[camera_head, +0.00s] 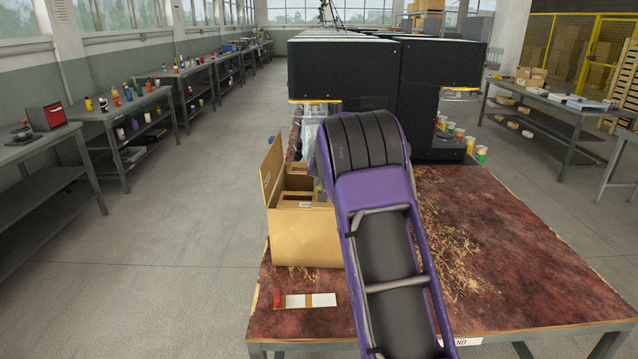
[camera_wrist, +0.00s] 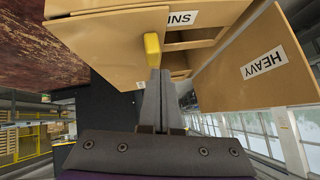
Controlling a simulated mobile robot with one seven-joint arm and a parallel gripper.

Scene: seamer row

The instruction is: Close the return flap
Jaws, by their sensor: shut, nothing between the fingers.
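A tan box (camera_head: 305,240) stands on the left part of the red-brown table, its top partly open onto compartments. An upright tan panel (camera_head: 271,165) stands open at its left side. In the wrist view a panel labelled HEAVY (camera_wrist: 235,75) stands swung out on the right, beside the box front with a label ending in INS (camera_wrist: 180,19). I cannot tell for sure which panel is the return flap. A yellow knob-like piece (camera_wrist: 152,48) shows at my fingertips; contact is unclear. My gripper (camera_wrist: 158,75) is shut and empty, close to the box. In the head view my purple arm hides it.
A red and white strip-like object (camera_head: 305,300) lies in front of the box. Black machines (camera_head: 430,75) stand behind. The table (camera_head: 520,270) is free on the right apart from scattered shavings. Several small cups (camera_head: 470,146) stand by the machine. Grey benches line the left wall.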

